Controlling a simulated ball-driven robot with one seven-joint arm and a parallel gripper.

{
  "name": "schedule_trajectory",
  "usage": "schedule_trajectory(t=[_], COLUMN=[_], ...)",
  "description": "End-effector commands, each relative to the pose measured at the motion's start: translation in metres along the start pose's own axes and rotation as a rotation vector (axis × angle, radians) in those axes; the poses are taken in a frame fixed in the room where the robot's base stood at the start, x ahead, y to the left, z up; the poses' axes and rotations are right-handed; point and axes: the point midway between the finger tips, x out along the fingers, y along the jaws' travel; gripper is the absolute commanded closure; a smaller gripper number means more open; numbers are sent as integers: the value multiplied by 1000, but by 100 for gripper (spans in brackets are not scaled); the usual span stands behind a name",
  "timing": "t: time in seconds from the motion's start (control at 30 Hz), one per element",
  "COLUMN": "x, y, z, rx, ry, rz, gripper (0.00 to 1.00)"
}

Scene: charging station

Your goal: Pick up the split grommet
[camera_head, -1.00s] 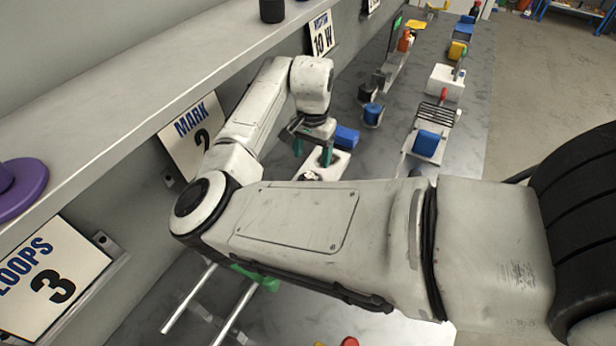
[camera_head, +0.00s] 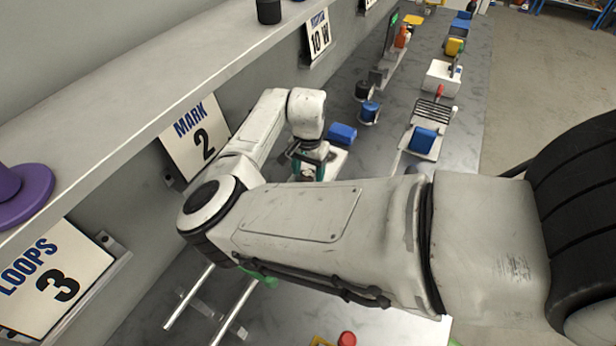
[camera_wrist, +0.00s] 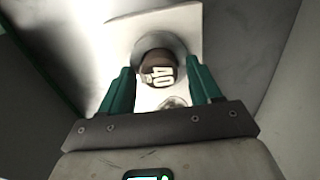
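My gripper (camera_wrist: 161,86) is open, with its two teal fingers apart and nothing visibly clamped between them. A small round brown piece (camera_wrist: 157,63) marked with a pale "40" shows between and beyond the fingertips; it may be the split grommet, but I cannot tell for sure. It sits in a round recess of a white plate (camera_wrist: 120,38). A second pale round thing (camera_wrist: 174,102) lies nearer, partly hidden by the gripper's mount. In the head view my gripper (camera_head: 309,172) is low over the white plate (camera_head: 336,160), and the piece is hidden there.
Blue and black spools (camera_head: 368,112) and a white tray with a blue block (camera_head: 424,141) stand further right. The wall with the "MARK 2" sign (camera_head: 195,138) and a shelf (camera_head: 130,95) run close on the left.

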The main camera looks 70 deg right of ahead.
Motion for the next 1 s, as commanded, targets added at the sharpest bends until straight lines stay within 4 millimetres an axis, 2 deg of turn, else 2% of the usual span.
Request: schedule_trajectory(t=[0.07, 0.5, 0.8, 1.0], x=[0, 0, -2, -15], y=[0, 0, 0, 0], z=[0, 0, 0, 0], rx=[0, 0, 0, 0], ry=[0, 0, 0, 2], rz=[0, 0, 0, 0], gripper=[45, 87, 88, 88])
